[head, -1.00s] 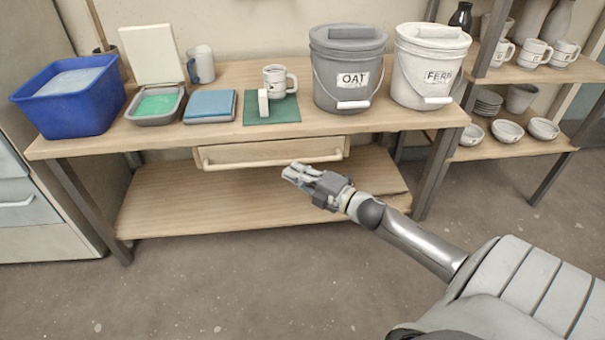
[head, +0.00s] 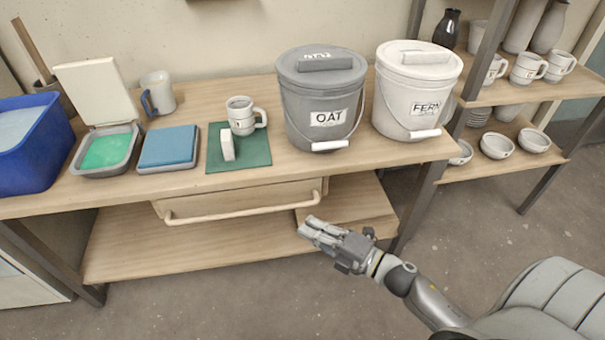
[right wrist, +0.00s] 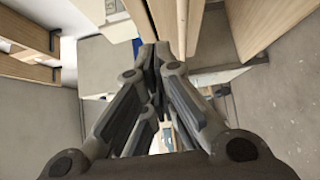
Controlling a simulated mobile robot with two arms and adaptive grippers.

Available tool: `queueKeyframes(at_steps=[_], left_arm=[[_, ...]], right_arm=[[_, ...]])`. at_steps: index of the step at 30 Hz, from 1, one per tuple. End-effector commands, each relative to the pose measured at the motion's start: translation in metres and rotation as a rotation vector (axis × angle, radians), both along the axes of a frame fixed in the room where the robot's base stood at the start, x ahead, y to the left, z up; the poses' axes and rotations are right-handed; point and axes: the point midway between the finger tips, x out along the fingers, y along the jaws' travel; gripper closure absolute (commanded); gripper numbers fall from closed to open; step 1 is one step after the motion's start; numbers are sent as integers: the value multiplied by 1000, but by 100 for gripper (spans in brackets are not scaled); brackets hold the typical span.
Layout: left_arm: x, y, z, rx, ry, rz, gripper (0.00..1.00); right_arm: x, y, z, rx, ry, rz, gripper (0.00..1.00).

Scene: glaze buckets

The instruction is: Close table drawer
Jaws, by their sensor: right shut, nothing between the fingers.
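The table drawer (head: 240,201) is a light wooden drawer under the table top (head: 330,162), with a long wooden bar handle (head: 240,213) across its front. The drawer front stands out a little from under the table edge, so it appears partly open. My right gripper (head: 311,228) is shut and empty, just right of and slightly below the handle's right end, apart from it in the head view. In the right wrist view the closed fingers (right wrist: 158,55) point at pale wooden boards. My left gripper is out of view.
On the table are the OAT bucket (head: 322,105), the FERN bucket (head: 415,95), a mug (head: 241,116) on a green mat (head: 255,150), a blue pad (head: 168,148) and a blue tub (head: 25,150). A lower shelf (head: 130,250) lies below the drawer. Open floor is in front.

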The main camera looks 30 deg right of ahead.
Motion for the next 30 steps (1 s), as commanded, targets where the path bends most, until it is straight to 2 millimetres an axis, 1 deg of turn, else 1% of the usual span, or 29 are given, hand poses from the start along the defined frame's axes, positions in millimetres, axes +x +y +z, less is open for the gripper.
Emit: queueKeyframes(at_steps=[2, 5, 8, 19, 20, 21, 24, 30], left_arm=[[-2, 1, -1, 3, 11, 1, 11], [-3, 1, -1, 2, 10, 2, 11], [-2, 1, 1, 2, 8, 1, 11], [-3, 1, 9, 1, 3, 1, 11], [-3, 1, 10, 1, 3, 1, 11], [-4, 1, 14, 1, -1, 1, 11], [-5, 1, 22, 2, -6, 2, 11], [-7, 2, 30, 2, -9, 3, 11]], right_arm=[[0, 5, 1, 2, 0, 6, 100], [9, 10, 0, 1, -3, 7, 100], [23, 17, 1, 1, -4, 7, 100], [87, 51, 0, 0, -4, 5, 100], [91, 52, 0, -1, -4, 5, 100], [97, 48, -1, -2, -2, 4, 100], [110, 44, -1, -1, -2, 4, 100], [123, 40, -1, -1, 0, 4, 100]])
